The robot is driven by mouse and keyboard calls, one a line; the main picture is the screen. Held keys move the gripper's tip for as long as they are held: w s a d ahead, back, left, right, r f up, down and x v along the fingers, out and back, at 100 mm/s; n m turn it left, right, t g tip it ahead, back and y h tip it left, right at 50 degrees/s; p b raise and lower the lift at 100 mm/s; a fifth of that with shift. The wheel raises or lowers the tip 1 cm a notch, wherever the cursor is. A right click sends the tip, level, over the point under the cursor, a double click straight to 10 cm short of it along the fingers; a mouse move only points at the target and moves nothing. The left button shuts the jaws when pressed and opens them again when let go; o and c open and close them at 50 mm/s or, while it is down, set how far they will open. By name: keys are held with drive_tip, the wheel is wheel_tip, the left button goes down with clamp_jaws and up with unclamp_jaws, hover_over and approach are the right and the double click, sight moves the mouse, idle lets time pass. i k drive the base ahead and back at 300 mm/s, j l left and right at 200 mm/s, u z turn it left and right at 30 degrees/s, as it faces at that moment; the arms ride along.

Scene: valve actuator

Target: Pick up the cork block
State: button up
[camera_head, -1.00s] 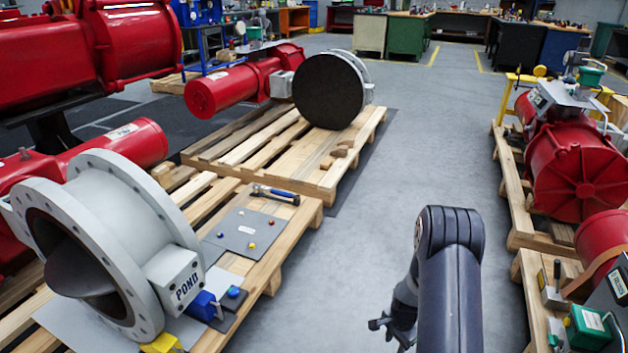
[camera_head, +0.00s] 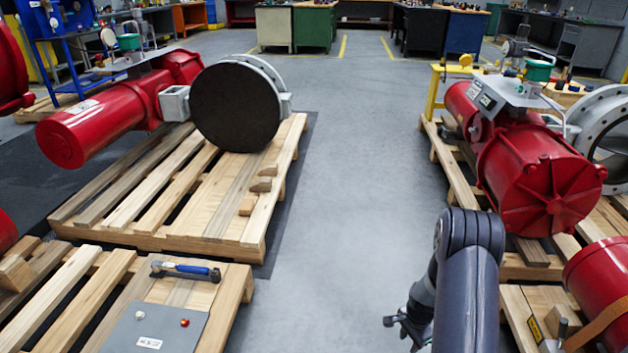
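Several small tan-brown blocks (camera_head: 261,185) lie near the right edge of the far left pallet (camera_head: 160,241), in front of the dark valve disc (camera_head: 237,107). I cannot tell whether any of them is the cork block, as they are small and look much like the pallet wood. My gripper (camera_head: 398,328) is low in the picture, left of my arm, over the aisle floor and well apart from these blocks. It is partly hidden by my arm. Its fingers are too small and dark to tell how far apart they stand.
A blue-handled tool (camera_head: 186,271) lies on the near left pallet beside a grey plate (camera_head: 157,327). Red actuators (camera_head: 540,180) on pallets line the right side. The grey floor aisle (camera_head: 352,165) between them is clear. Benches and cabinets (camera_head: 313,28) stand at the back.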

sight(246, 209)
drive_tip(key=i, duration=0.55)
drive_tip(key=i+l+u, duration=0.1)
drive_tip(key=i, duration=0.45)
drive_tip(key=i+l, duration=0.1)
drive_tip(key=i, duration=0.45)
drive_tip(key=i+j+u, duration=0.1)
drive_tip(key=i+u, duration=0.7)
drive_tip(key=u, duration=0.2)
drive_tip(key=i+l+u, duration=0.15)
drive_tip(key=i+u, duration=0.2)
drive_tip(key=u, duration=0.15)
drive_tip(key=i+l+u, duration=0.35)
drive_tip(key=u, duration=0.15)
